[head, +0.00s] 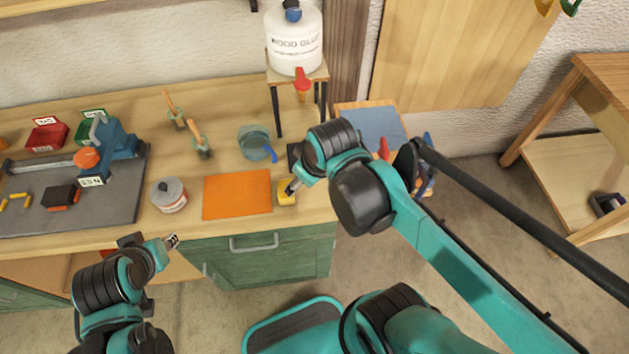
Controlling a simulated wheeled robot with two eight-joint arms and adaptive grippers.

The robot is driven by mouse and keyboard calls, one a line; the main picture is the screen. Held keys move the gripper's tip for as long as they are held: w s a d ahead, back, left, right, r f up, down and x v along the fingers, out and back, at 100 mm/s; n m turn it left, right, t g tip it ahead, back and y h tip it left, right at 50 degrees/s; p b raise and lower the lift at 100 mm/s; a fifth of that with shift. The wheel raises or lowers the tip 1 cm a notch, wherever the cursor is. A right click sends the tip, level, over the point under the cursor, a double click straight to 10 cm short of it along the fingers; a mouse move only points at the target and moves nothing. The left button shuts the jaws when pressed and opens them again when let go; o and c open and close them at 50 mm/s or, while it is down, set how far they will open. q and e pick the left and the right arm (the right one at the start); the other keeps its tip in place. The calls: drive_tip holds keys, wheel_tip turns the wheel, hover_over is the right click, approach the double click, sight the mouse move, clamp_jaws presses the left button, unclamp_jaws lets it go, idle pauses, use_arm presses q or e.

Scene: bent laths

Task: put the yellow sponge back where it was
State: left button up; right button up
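The yellow sponge (284,198) is on the workbench by its front edge, just right of the orange mat (237,195). My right gripper (291,188) reaches down to the sponge from the upper right and covers part of it. The frame does not show whether its fingers are around the sponge or only touching it. My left gripper (172,241) is in front of the bench's front edge, below the glue tin, with nothing seen in it. Its finger gap is too small to judge.
A glass jar (256,145) with a blue-handled tool stands behind the orange mat. A dark item (294,153) is partly hidden behind my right arm. A tin (170,195) stands left of the mat. A wood glue jug (294,42) sits on a raised stand.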

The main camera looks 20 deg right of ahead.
drive_tip(key=s+m, duration=0.1)
drive_tip(key=m+t, duration=0.1)
drive_tip(key=m, duration=0.1)
drive_tip(key=s+d+m+t, duration=0.1)
drive_tip(key=shift+s+d+f+m, duration=0.1)
drive_tip(key=shift+s+f+m, duration=0.15)
drive_tip(key=shift+s+m, duration=0.05)
drive_tip(key=shift+f, duration=0.2)
idle(0.8)
